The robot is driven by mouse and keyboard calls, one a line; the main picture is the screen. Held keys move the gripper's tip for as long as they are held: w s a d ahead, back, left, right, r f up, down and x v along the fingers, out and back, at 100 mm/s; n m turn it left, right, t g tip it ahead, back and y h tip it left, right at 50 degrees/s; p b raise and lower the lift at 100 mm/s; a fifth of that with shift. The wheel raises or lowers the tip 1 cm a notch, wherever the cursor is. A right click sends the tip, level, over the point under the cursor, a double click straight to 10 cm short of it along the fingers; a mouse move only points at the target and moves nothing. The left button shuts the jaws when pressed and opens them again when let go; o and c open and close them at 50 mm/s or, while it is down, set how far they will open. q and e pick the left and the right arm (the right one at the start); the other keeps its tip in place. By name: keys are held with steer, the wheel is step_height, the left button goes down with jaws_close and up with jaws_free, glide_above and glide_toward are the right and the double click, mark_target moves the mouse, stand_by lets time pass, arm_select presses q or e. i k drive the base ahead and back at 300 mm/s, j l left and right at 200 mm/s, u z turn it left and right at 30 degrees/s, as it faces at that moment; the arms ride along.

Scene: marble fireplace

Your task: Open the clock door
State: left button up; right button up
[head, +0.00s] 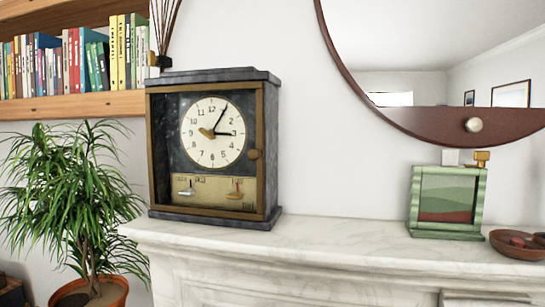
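The clock (216,146) is a dark stone case standing upright on the left end of the marble mantel. Its door (260,120) has a brass-coloured frame around the front and looks shut. A round brass-coloured knob (254,154) sits on the right side of the door frame. The white dial (213,148) shows black numerals and dark hands. Below the dial is a yellowish panel (214,193) with two small levers. Neither of my grippers shows in the head view.
The marble mantel (330,240) is clear between the clock and a green picture frame (447,201). A brown bowl (520,243) sits at the far right. A potted plant (80,205) stands left, below a bookshelf (60,106). A round mirror (430,125) hangs above.

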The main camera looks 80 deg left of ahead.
mark_target(258, 154)
steer(key=u, duration=3.15)
